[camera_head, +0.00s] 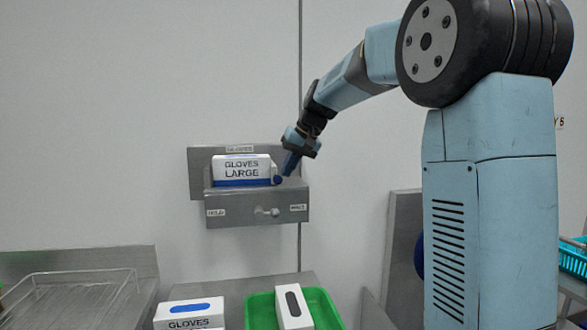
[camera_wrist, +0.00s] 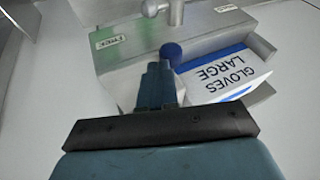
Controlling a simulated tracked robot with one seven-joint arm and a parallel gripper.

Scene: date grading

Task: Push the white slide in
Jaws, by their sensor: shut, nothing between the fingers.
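A grey metal wall holder (camera_head: 240,207) carries a white and blue gloves box (camera_head: 240,168).
A metal tee handle (camera_head: 267,212) sticks out of the holder's front, between two small labels; the right one reads FREE (camera_wrist: 111,42). Below stand another gloves box (camera_head: 188,316), a green tray (camera_head: 262,312) with a white box (camera_head: 293,309), and a wire rack (camera_head: 75,298).

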